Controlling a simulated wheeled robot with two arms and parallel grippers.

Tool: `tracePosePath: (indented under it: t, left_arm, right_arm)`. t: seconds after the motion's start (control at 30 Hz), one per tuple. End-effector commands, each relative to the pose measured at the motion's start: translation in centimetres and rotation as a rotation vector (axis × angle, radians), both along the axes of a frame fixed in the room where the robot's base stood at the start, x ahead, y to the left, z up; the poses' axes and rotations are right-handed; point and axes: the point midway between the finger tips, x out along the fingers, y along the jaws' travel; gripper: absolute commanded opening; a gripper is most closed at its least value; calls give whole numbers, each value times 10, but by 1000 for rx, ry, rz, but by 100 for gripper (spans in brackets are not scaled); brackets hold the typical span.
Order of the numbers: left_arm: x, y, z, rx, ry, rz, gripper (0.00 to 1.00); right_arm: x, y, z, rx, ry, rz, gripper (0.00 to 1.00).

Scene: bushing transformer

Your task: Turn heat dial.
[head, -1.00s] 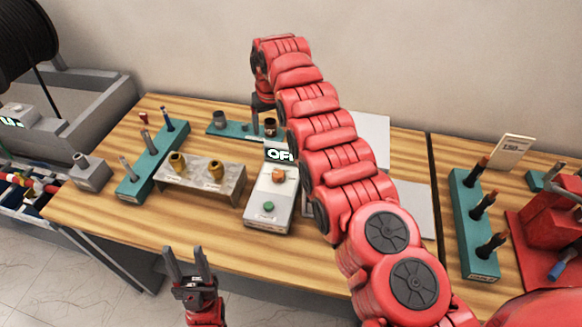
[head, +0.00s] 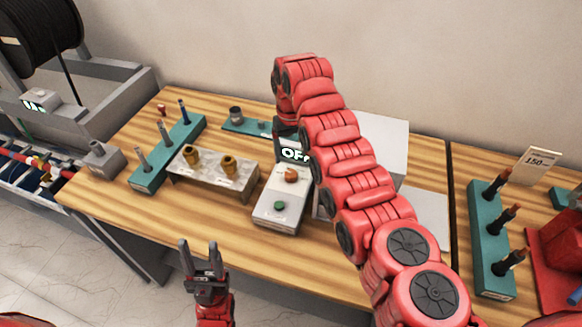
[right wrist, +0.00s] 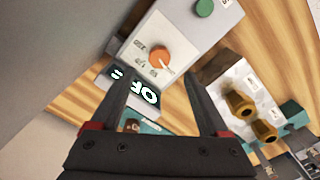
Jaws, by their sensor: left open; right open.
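The heat dial is an orange knob (head: 291,175) on a white control box (head: 270,208), below a small display (head: 295,154) that reads "OFF". A green button (head: 279,206) sits nearer the front of the box. In the right wrist view the orange knob (right wrist: 159,57) lies ahead of the open fingers of my right gripper (right wrist: 160,95), with nothing between them. In the head view my right arm reaches over the table and its fingertips are hidden or too small to tell near the display. My left gripper (head: 200,258) is open and empty in front of the table edge.
A grey stand (head: 235,182) with two brass fittings (head: 229,165) is left of the box. A teal peg rack (head: 165,155) stands further left. A grey panel (head: 385,140) is behind my right arm. Another teal rack (head: 490,240) and a "150" card (head: 537,165) are at the right.

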Motion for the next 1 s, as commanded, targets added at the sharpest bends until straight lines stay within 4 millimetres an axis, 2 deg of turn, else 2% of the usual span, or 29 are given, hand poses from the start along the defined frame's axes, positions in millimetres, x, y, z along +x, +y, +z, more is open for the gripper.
tracePosePath:
  t: [0.03,0.2,0.3,0.5,0.87,1.0]
  left_arm:
    - [0,0,11,0,-1,0,50]
    - [0,0,26,0,0,0,50]
    - [0,0,22,0,0,0,50]
    - [0,0,22,0,0,0,50]
    - [0,0,22,0,0,0,50]
    - [0,0,22,0,0,0,50]
  right_arm:
    - [-2,0,-9,-1,7,0,79]
    - [-3,0,-48,-3,8,2,79]
    - [-1,0,-61,-3,5,1,79]
    - [-1,0,-74,-2,3,1,79]
    - [0,0,-76,0,0,0,79]
    - [0,0,-77,0,0,0,54]
